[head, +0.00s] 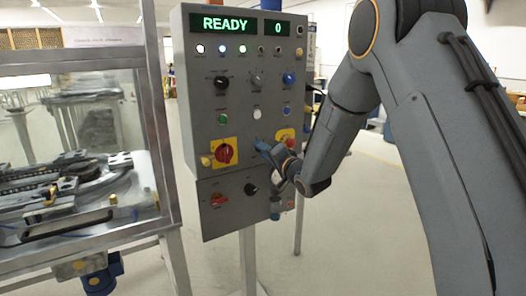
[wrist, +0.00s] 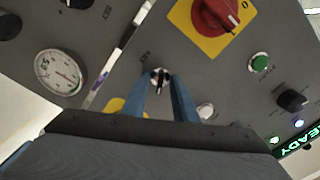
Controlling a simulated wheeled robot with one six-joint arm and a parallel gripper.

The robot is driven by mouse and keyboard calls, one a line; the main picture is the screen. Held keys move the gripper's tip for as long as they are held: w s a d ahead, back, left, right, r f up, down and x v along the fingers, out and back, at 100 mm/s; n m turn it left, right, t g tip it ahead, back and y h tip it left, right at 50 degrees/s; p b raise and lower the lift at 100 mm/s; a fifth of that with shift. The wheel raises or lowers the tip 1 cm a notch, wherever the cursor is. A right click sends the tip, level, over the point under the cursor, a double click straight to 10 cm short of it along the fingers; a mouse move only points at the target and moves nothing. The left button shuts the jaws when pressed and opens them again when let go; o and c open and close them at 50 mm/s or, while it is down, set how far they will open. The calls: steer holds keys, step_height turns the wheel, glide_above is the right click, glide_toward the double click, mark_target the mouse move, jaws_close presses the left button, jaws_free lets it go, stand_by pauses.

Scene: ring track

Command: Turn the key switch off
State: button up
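The key switch (wrist: 160,77) is a small round metal lock with a dark key in it, on the grey control panel (head: 205,110). In the wrist view it shows between the tips of my gripper's two blue fingers (wrist: 165,84). The fingers stand apart, one on each side, with a gap visible around the key. Whether they touch it I cannot tell. In the head view my gripper (head: 263,147) is at the panel's lower middle, and it hides the key switch there.
A red rotary switch on a yellow plate (head: 223,153) sits left of my gripper. A yellow-backed red button (head: 285,136) is partly hidden to its right. A display (head: 226,24) reads READY. A round gauge (wrist: 60,75) is on the lower panel. A glazed machine (head: 75,150) stands at left.

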steer(key=shift+c, duration=0.5)
jaws_close()
steer(key=shift+n, duration=0.3)
steer(key=n+b, duration=0.4)
steer(key=n, duration=0.7)
steer(key=shift+b, duration=0.35)
steer(key=shift+n, duration=0.3)
steer(key=shift+o, duration=0.5)
jaws_free()
